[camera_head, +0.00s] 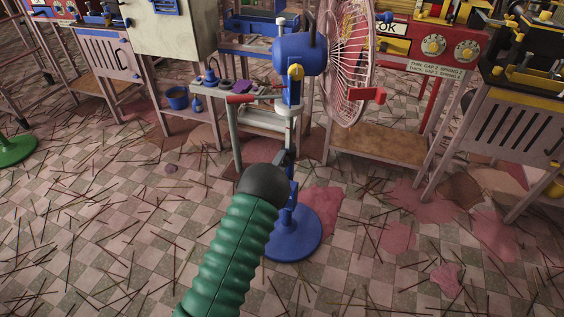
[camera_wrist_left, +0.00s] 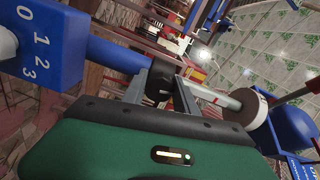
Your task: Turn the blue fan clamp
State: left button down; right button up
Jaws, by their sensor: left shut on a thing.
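The blue fan (camera_head: 298,52) stands upright on a round blue base (camera_head: 298,238), its pink wire cage (camera_head: 348,60) facing right. My left gripper (camera_head: 289,158) is at the middle of its pole, at the end of my green arm. In the left wrist view the left gripper (camera_wrist_left: 163,77) has its two fingers on either side of a dark collar, the fan clamp (camera_wrist_left: 160,88), and is shut on it. A blue tube and a blue box marked 0 1 2 3 (camera_wrist_left: 40,42) lie on one side, a pale pole (camera_wrist_left: 217,97) on the other. My right gripper is not in view.
A shelf with small tools (camera_head: 235,90) stands behind the fan. A red machine on a table (camera_head: 440,50) and another bench (camera_head: 515,120) stand to the right. A blue bucket (camera_head: 177,98) is at the back left. Thin sticks litter the open checkered floor.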

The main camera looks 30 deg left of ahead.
pick_arm(q)
jog(key=shift+d+f+m, duration=0.15)
jog(key=shift+f+m, duration=0.1)
jog(key=shift+m, duration=0.35)
jog(key=c, duration=1.1)
grip_release()
jog(key=shift+c, duration=0.2)
jog(key=shift+o, duration=0.9)
jog(key=shift+r, duration=0.1)
jog(key=p+v, duration=0.6)
jog(key=v, duration=1.1)
jog(key=shift+w, duration=0.15)
